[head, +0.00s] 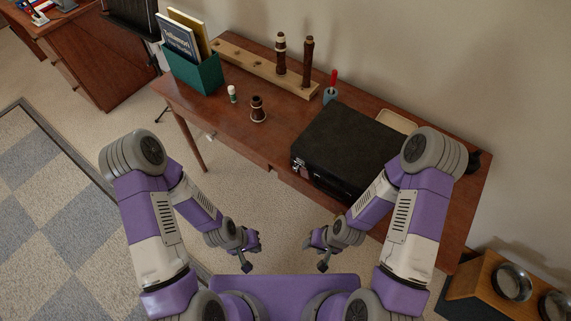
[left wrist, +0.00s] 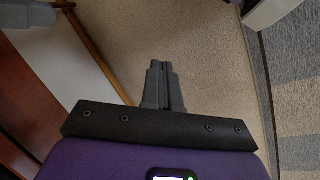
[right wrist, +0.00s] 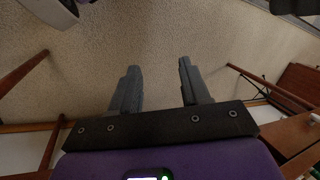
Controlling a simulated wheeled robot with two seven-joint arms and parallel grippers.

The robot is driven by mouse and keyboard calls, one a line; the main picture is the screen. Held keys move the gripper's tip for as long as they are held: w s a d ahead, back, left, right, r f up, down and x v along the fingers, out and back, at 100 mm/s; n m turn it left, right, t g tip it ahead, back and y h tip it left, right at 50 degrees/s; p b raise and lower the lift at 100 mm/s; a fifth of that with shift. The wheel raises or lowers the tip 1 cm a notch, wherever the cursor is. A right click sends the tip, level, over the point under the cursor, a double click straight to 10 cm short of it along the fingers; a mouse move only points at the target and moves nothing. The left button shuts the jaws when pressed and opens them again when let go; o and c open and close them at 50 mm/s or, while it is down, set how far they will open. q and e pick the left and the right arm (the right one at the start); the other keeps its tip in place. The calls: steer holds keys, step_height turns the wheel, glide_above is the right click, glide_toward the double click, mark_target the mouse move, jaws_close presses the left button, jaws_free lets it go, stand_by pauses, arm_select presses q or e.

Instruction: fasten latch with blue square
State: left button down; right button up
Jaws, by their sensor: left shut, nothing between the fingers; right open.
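A black case (head: 345,145) lies closed on the wooden table, right of the middle. A small metallic latch (head: 298,165) shows at the left end of its front side. No blue square can be made out at this size, and my right arm covers part of the case's right side. My left gripper (head: 246,267) is shut and empty, in front of the table and apart from the case; its fingers meet in the left wrist view (left wrist: 163,65). My right gripper (head: 323,266) is open and empty, also in front of the table; its fingers are spread in the right wrist view (right wrist: 158,68).
The wooden table (head: 225,120) also holds a green book box (head: 196,76), a white bottle (head: 232,94), a short dark wooden piece (head: 257,110), a peg board (head: 232,56) with upright instrument parts and a red-handled tool (head: 333,80). Open carpet lies before the table.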

steer(key=shift+o, duration=2.1)
steer(key=shift+r+p, duration=0.3)
arm_select(q)
steer(key=w+d+r+g+h, duration=0.1)
steer(key=w+d+r+h, duration=0.1)
steer(key=w+d+h, duration=0.3)
steer(key=w+d+r+h, duration=0.2)
steer(key=w+h, duration=0.1)
steer(key=w, duration=0.4)
steer(key=w+a+r+t+h+p, duration=0.1)
steer(key=w+a+r+t+h, duration=0.2)
steer(key=w+a+r, duration=0.7)
steer(key=a+h, duration=0.1)
steer(key=h, duration=0.1)
steer(key=shift+w+m+h, duration=0.3)
steer(key=shift+w+m, duration=0.1)
arm_select(e)
steer(key=shift+w+r, duration=0.1)
steer(key=shift+r, duration=0.4)
arm_select(q)
steer(key=shift+a, duration=0.1)
